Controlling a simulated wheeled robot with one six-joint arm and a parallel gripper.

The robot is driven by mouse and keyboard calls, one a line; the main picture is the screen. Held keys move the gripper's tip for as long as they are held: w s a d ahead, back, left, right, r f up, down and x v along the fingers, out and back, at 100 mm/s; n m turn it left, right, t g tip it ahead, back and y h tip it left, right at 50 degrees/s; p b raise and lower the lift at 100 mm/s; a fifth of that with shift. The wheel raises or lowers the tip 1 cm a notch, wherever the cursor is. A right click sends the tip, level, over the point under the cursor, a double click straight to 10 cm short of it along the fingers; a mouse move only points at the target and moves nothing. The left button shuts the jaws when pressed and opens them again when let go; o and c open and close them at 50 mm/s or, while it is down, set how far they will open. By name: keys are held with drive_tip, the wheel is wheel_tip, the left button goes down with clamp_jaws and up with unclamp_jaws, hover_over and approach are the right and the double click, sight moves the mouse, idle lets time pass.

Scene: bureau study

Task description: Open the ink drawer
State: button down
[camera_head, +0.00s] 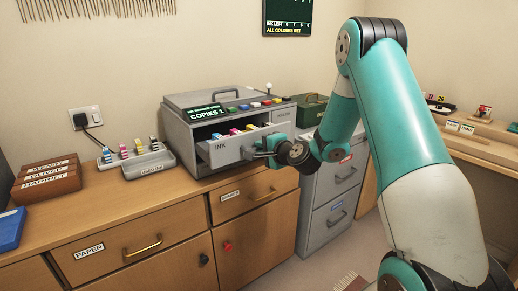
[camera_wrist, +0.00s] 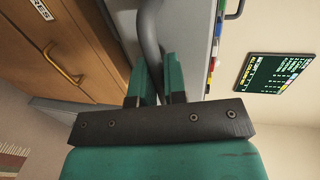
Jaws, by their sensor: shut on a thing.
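The grey ink drawer (camera_head: 225,151), labelled INK, sits in the front of the grey copier (camera_head: 186,134) on the wooden bureau. It is pulled out part way, and several coloured cartridges (camera_head: 236,130) show inside. My gripper (camera_head: 262,150) is at the right part of the drawer front, at the drawer's handle. In the wrist view my gripper (camera_wrist: 157,92) has its green fingers on either side of the grey curved handle (camera_wrist: 150,30), shut on it. The fingertips' far side is partly hidden by the handle.
A tray of cartridges (camera_head: 137,163) and brown name boxes (camera_head: 47,178) stand left on the bureau. A grey filing cabinet (camera_head: 336,190) is right of the bureau. A wall screen (camera_head: 288,16) hangs above. Floor in front of the cabinet is clear.

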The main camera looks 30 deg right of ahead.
drive_tip(key=shift+s+d, duration=0.25)
drive_tip(key=shift+s, duration=0.25)
drive_tip(key=c, duration=1.2)
unclamp_jaws()
drive_tip(key=shift+w+a, duration=0.1)
drive_tip(key=shift+a, duration=0.1)
drive_tip(key=b+v, duration=1.2)
drive_tip(key=v, duration=0.5)
drive_tip(key=shift+s+b, duration=0.25)
drive_tip(key=shift+b, duration=0.15)
drive_tip(key=shift+d, duration=0.1)
